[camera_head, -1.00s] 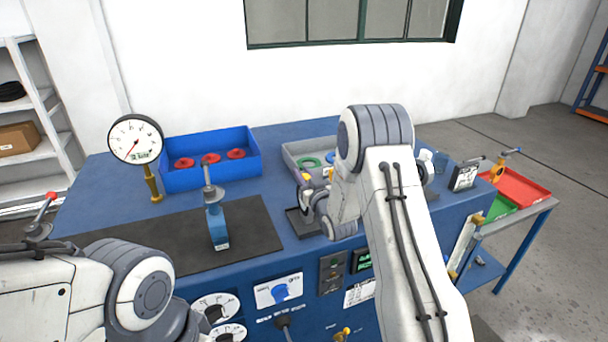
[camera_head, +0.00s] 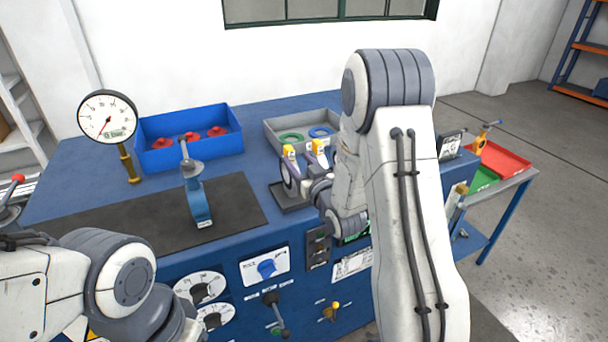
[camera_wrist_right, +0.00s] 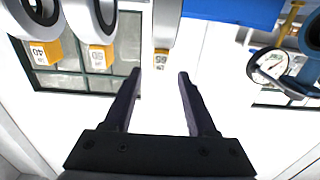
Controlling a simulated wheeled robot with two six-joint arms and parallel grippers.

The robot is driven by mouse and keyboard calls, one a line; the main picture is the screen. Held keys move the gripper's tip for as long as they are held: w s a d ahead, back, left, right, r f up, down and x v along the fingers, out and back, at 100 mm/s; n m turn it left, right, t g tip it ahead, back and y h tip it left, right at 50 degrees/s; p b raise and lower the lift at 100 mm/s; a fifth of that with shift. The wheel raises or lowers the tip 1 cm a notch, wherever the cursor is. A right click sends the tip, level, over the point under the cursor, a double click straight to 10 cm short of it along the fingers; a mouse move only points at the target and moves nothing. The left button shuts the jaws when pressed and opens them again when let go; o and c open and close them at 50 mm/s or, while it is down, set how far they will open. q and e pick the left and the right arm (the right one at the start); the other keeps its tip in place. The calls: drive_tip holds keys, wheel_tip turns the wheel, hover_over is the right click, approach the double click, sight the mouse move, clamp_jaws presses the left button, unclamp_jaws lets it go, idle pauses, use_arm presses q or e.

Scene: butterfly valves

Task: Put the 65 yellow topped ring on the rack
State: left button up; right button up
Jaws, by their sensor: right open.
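The 65 ring (camera_wrist_right: 164,25) is at the top middle of the right wrist view, which looks upside down. Its yellow top (camera_wrist_right: 161,58) reads 65 and lies just beyond and between my fingertips. My right gripper (camera_wrist_right: 159,74) is open and empty. Two other yellow topped rings stand to the left there, one marked 40 (camera_wrist_right: 45,52). In the head view, yellow tops (camera_head: 289,152) show beside my right wrist, above a dark stand (camera_head: 290,200); their labels are unreadable and my arm hides part. I cannot tell whether this stand is the rack. My left gripper is out of view.
A grey tray (camera_head: 272,137) with a green and a blue ring stands behind. A blue bin (camera_head: 190,161) with red parts and a gauge (camera_head: 107,117) are at left. A blue valve holder (camera_head: 197,205) stands on the black mat (camera_head: 120,232), which is otherwise clear.

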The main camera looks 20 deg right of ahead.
drive_tip(key=s+a+f+n+g+y, duration=0.1)
drive_tip(key=s+a+f+n+g, duration=0.1)
drive_tip(key=s+a+g, duration=0.45)
drive_tip(key=s+a+f+n+g+y, duration=0.1)
drive_tip(key=s+a+f+n+g, duration=0.2)
drive_tip(key=s+a, duration=0.7)
drive_tip(key=s+a+n+g, duration=0.1)
drive_tip(key=s+g, duration=0.3)
drive_tip(key=s, duration=0.6)
drive_tip(key=s+a+r+n+g+h, duration=0.1)
drive_tip(key=s+a+g, duration=0.2)
drive_tip(key=s, duration=0.7)
drive_tip(key=shift+s+r+g+h+b, duration=0.15)
drive_tip(key=shift+s+g+h+b, duration=0.2)
drive_tip(key=shift+g, duration=0.4)
